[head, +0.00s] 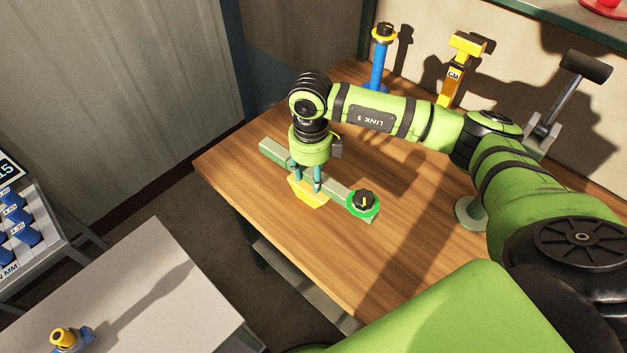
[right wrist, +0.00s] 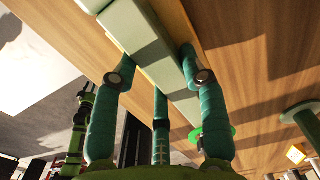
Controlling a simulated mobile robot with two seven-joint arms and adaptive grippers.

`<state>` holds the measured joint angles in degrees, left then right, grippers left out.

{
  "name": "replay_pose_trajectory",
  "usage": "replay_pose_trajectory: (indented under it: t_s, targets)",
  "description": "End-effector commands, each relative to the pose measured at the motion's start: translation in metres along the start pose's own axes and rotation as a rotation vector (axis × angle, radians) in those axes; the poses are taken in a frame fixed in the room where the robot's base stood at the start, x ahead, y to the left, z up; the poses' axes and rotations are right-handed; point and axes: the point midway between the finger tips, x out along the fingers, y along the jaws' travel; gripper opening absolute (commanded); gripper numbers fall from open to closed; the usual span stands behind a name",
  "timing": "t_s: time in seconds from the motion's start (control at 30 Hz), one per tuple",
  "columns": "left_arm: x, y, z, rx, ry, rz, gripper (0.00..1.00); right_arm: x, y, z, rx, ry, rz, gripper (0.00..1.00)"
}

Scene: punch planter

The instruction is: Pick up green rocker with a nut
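The green rocker (head: 275,151) is a long pale green bar lying across the wooden table. A black nut (head: 364,199) sits on the bright green disc at its near right end. A yellow block (head: 308,193) shows beside the bar's middle. My right gripper (head: 307,180) points down over the middle of the bar. In the right wrist view its teal fingers (right wrist: 158,68) straddle the bar (right wrist: 150,45), with fingertips at both edges; whether they press on it is unclear. My left gripper does not show clearly in either view.
A blue post with a yellow-and-black top (head: 378,65), a yellow part marked GM (head: 455,75) and a grey lever with a black handle (head: 567,90) stand along the wall. The front of the wooden table (head: 300,245) is clear. A grey table (head: 150,290) stands lower left.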

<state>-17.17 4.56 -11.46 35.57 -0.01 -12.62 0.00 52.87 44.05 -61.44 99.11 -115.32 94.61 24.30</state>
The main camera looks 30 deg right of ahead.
Motion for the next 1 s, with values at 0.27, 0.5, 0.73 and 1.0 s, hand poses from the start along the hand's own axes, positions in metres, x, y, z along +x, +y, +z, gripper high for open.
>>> replay_pose_trajectory:
  t_s: [0.27,0.5,0.73,1.0]
  targets:
    - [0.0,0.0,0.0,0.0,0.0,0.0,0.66,-0.001,-0.001,0.001,0.001,-0.004,-0.001,0.0]
    - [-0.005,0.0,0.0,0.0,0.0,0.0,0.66,-0.005,0.0,0.001,0.001,-0.003,-0.001,0.0]
    - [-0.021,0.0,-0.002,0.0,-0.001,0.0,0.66,-0.028,-0.001,0.002,0.0,-0.006,-0.001,0.0]
    - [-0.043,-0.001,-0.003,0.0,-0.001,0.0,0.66,-0.059,-0.001,-0.014,0.001,-0.001,-0.002,0.0]
